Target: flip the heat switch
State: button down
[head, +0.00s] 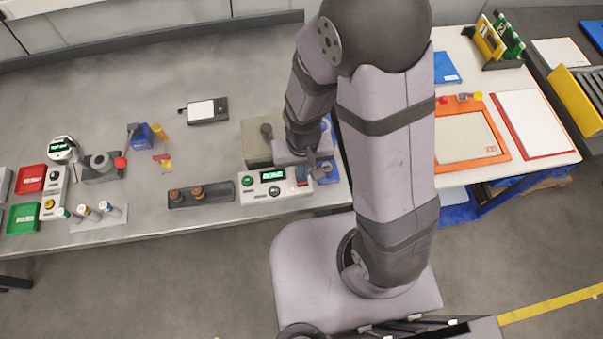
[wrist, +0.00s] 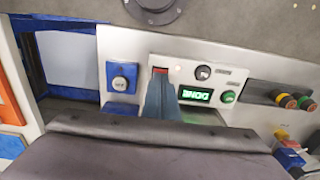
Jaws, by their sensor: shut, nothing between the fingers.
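A white control panel (head: 262,190) stands at the bench's front edge, with a lit green display (head: 271,175). The wrist view shows the panel (wrist: 215,65) close up, its display (wrist: 195,94) reading upside down as what looks like DONE. A red switch (wrist: 160,70) shows on the panel just beyond my gripper's tips; its label cannot be read. My gripper (wrist: 160,85) is shut and empty, its tips at or very close to the switch; contact cannot be told. In the head view my gripper (head: 312,165) is over the panel's right end, partly hidden by my arm.
Beside the switch are a black knob (wrist: 203,73), a green button (wrist: 228,97) and a blue block with a round button (wrist: 123,78). A dark strip with two knobs (head: 200,193) lies left of the panel. A grey plate (head: 257,150) is behind it.

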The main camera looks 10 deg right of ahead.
jog(key=shift+f+b, duration=0.5)
jog(key=shift+f, duration=0.15)
jog(key=shift+r, duration=0.1)
dwell(0.3)
notch_tip(320, 180, up, 7)
jog(key=p, duration=0.7)
dwell(0.6)
jog(key=s+d+r+n+g+h, duration=0.1)
jog(key=s+d+r+n+g, duration=0.2)
jog(key=s, duration=0.5)
jog(key=w+d+r+m+t+y+b, duration=0.1)
jog(key=w+d+r+m+t+b, duration=0.1)
jog(key=w+d+r+m+t, duration=0.1)
notch_tip(320, 180, up, 3)
jog(key=shift+w+d, duration=0.65)
jog(key=shift+d, duration=0.3)
